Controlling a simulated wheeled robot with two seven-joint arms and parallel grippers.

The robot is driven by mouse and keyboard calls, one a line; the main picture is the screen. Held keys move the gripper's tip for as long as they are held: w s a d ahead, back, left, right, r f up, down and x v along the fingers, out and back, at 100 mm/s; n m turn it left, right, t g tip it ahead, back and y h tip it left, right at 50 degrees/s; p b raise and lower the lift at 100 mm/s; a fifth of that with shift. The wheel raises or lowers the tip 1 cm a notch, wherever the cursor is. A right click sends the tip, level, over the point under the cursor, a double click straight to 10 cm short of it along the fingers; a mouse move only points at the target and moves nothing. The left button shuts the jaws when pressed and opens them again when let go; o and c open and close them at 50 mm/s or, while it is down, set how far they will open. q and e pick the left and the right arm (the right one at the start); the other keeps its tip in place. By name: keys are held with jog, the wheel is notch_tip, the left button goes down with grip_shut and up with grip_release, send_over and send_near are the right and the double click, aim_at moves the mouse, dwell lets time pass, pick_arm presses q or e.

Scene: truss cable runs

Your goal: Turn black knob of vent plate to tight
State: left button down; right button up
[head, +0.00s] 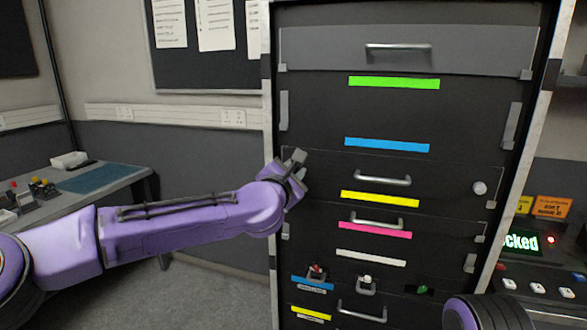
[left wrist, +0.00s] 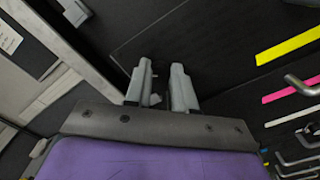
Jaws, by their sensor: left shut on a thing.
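A dark plate (head: 440,180) with a grey bar handle (head: 382,180) is on the front of the tall black rack, with a pale round knob (head: 479,188) at its right end. My left gripper (head: 297,158) is at the plate's left end, near its upper left corner. In the left wrist view its two grey fingers (left wrist: 161,72) point at the dark panel with a narrow gap between them. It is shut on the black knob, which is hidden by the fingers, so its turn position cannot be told. My right gripper is out of view.
A yellow strip (head: 379,199) and a pink strip (head: 375,230) are below the handle. Lower down are small switches (head: 367,281) and another handle (head: 361,312). A side desk (head: 110,180) is at left. A control panel (head: 540,285) is at right.

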pick_arm(q)
jog(key=m+p, duration=0.3)
jog(key=m, duration=0.9)
jog(key=shift+f, duration=0.1)
jog(key=shift+m, duration=0.3)
dwell(0.3)
jog(key=c, duration=0.9)
grip_release()
jog(key=shift+c, duration=0.2)
jog(key=shift+s, duration=0.1)
